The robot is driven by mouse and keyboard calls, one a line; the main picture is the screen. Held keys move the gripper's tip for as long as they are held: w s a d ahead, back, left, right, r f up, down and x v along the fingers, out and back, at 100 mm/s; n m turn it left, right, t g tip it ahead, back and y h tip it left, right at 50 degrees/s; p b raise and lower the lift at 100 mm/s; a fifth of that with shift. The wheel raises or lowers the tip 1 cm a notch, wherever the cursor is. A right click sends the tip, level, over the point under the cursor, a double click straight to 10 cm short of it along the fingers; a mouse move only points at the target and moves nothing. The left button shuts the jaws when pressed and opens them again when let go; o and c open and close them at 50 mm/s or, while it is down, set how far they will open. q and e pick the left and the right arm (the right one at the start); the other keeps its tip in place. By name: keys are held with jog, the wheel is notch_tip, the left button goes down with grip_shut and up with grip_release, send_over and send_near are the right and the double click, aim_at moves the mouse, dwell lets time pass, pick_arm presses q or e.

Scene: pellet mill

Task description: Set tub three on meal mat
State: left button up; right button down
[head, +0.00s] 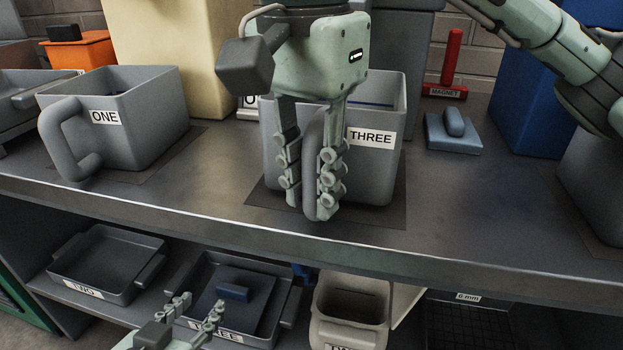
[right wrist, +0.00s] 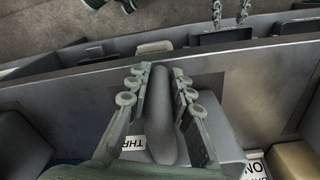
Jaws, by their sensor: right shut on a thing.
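Tub three (head: 375,172) is a grey open-topped tub with a THREE label and a front handle. It stands upright over a dark mat (head: 385,214) on the bench; I cannot tell whether its base touches the mat, or whether this is the meal mat. My right gripper (head: 309,200) is shut on the handle, one finger each side. In the right wrist view the handle (right wrist: 158,115) lies between the fingers of my right gripper (right wrist: 158,75). My left gripper (head: 195,312) is open and empty, low in front of the lower shelf; it also shows in the right wrist view (right wrist: 230,14).
Tub one (head: 140,140) stands left on its own dark mat. A magnet block (head: 454,130) and a grey tub at the far right (head: 596,185) flank clear bench. The lower shelf holds trays (head: 110,262) and a pale tub (head: 348,305).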

dwell(0.4)
jog(key=shift+f+b, duration=0.25)
jog(key=shift+b, duration=0.05)
jog(key=shift+f+b, duration=0.25)
jog(key=shift+b, duration=0.15)
dwell(0.6)
jog(key=c, duration=1.3)
grip_release()
jog(key=shift+o, duration=0.4)
jog(key=shift+f, duration=0.1)
jog(key=o, duration=1.2)
jog(key=shift+c, duration=0.2)
